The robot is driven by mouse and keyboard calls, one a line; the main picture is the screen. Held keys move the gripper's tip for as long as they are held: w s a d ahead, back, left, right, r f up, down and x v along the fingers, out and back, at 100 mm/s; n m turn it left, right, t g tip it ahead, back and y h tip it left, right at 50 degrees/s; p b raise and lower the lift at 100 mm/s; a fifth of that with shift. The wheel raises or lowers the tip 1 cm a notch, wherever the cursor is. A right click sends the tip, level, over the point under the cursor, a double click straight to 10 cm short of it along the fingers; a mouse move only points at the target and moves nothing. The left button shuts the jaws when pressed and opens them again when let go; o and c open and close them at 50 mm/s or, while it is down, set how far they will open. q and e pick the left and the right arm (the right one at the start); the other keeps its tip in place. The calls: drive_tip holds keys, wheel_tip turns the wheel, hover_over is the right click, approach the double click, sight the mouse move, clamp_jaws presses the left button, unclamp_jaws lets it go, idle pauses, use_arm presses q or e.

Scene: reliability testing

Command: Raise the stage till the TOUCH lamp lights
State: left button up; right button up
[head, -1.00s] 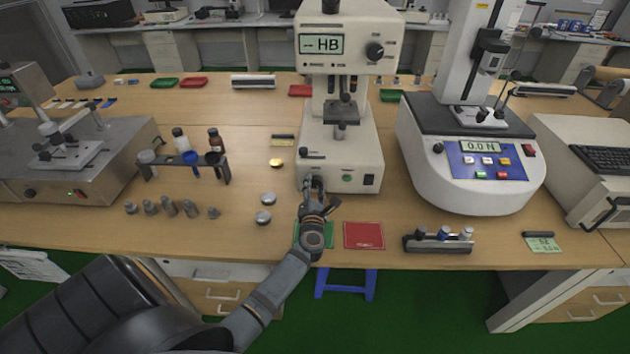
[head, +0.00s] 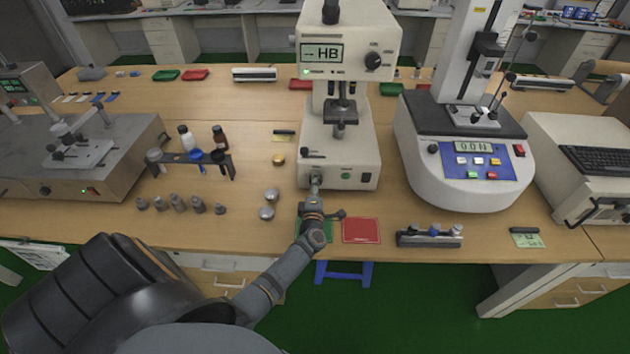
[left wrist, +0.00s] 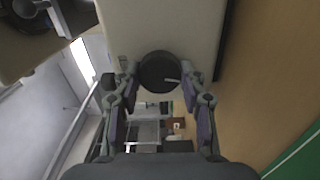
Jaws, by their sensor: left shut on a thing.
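The hardness tester (head: 338,165) stands at the middle of the bench, its display (head: 322,53) reading "-- HB". A small green light (head: 307,73) shows below the display; the lettering by the lamps is too small to read. The dark stage (head: 341,131) sits under the indenter (head: 343,101), and the gap between them is hard to judge. My left gripper (head: 316,184) is at the front of the tester's base. In the left wrist view, its fingers (left wrist: 160,88) are closed around a round black knob (left wrist: 158,70). My right gripper is not in view.
A green mat (head: 318,236) lies under my left wrist and a red mat (head: 361,231) beside it. Round metal test blocks (head: 267,212) lie left of the tester. A white force tester (head: 460,170) stands to the right, and a rack with bottles (head: 197,157) to the left.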

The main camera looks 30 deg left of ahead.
use_arm(q)
drive_tip(key=shift+m+p, duration=0.3)
drive_tip(key=shift+m, duration=0.3)
drive_tip(key=o, duration=1.1)
drive_tip(key=shift+o, duration=0.2)
drive_tip(key=shift+d, duration=0.1)
drive_tip(key=v, duration=1.2)
